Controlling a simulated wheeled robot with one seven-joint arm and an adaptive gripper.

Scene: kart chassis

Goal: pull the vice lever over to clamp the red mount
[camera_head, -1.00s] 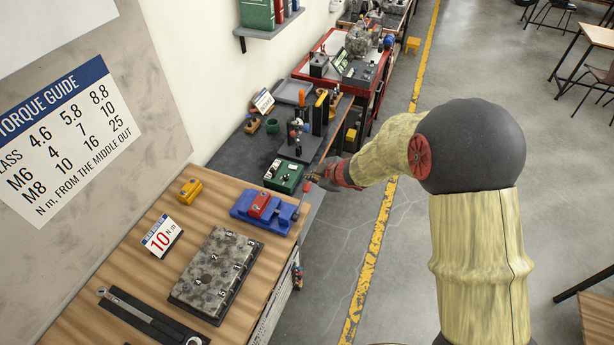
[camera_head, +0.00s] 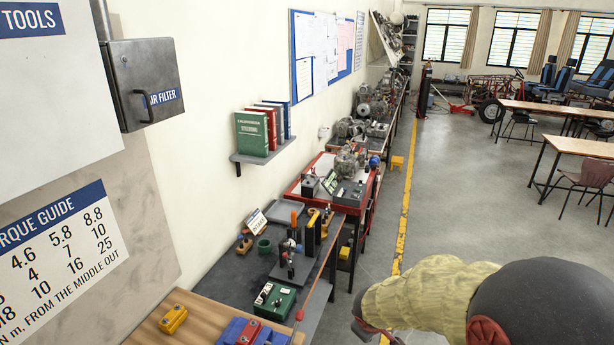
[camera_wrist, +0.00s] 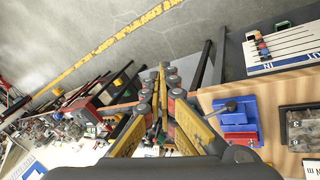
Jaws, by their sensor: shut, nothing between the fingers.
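The blue vice (camera_head: 232,332) is at the bottom edge of the head view, on the wooden bench, partly cut off. The red mount (camera_head: 249,332) sits in it. A small red knob (camera_head: 299,315) shows by the vice's right side; I cannot tell clearly how it joins the lever. In the wrist view the vice (camera_wrist: 238,117) lies right of my gripper, with a grey lever-like part (camera_wrist: 230,105) on it and the red mount (camera_wrist: 240,138) below. My gripper (camera_wrist: 162,72) is shut and empty, apart from the vice. In the head view its fingers are largely cut off.
A green box (camera_head: 273,299) and a dark stand (camera_head: 296,265) are on the grey bench beyond the vice. A yellow block (camera_head: 173,319) lies left of it. A patterned plate (camera_wrist: 298,125) is beside the vice in the wrist view.

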